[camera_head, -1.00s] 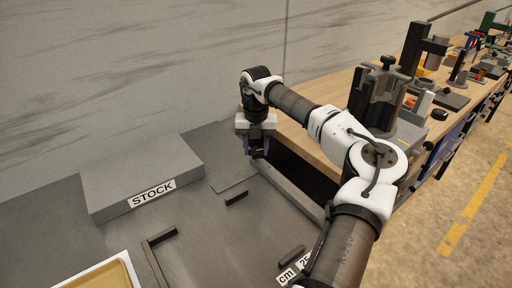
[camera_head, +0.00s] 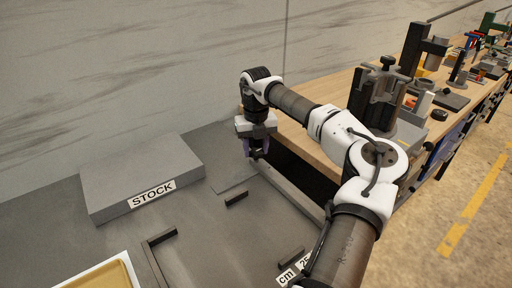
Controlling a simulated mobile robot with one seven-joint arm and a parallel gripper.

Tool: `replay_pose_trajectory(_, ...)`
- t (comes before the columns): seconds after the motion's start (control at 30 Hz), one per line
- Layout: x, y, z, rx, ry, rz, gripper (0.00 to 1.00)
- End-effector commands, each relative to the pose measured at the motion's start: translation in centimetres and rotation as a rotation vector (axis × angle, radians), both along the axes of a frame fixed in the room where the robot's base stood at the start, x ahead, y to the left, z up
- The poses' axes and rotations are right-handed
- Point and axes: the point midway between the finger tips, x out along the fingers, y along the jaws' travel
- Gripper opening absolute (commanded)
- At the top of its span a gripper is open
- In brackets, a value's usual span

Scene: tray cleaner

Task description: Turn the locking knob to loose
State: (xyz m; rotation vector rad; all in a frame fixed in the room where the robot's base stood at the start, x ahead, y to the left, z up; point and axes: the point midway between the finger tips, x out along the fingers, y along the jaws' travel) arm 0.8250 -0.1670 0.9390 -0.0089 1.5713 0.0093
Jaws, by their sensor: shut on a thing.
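My gripper (camera_head: 258,150) points down at the far end of the grey rail (camera_head: 290,191), near the back edge of the metal table. It is shut on a small dark thing between its purplish fingers, which I take to be the locking knob (camera_head: 257,154). The fingers and the gripper body cover most of the knob, so its shape and its tight or loose setting cannot be read.
A grey block labelled STOCK (camera_head: 142,178) lies left of the gripper. Small black stops (camera_head: 237,198) and a cream tray (camera_head: 107,274) are nearer. A wooden bench (camera_head: 330,105) with a dark fixture (camera_head: 378,95) stands behind my arm, at right.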

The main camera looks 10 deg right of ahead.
Motion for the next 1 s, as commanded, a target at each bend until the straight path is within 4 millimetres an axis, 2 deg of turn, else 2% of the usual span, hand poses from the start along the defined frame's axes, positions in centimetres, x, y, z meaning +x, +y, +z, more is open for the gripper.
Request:
replay_pose_trajectory(0.07, 0.1, 0.0, 0.1, -0.001, -0.005, 0.002, 0.19)
replay_pose_trajectory(0.1, 0.1, 0.0, 0.1, -0.001, -0.005, 0.002, 0.44)
replay_pose_trajectory(0.27, 0.1, 0.0, 0.1, -0.001, -0.003, 0.001, 0.64)
replay_pose_trajectory(0.53, 0.0, 0.0, 0.1, -0.001, -0.001, 0.0, 0.64)
replay_pose_trajectory(0.67, 0.1, 0.0, 1.0, -0.002, -0.003, -0.001, 0.64)
replay_pose_trajectory(0.77, 0.1, 0.0, 2.5, -0.003, -0.005, -0.001, 0.64)
replay_pose_trajectory(1.0, 0.1, 0.0, 8.1, -0.003, -0.006, -0.001, 0.64)
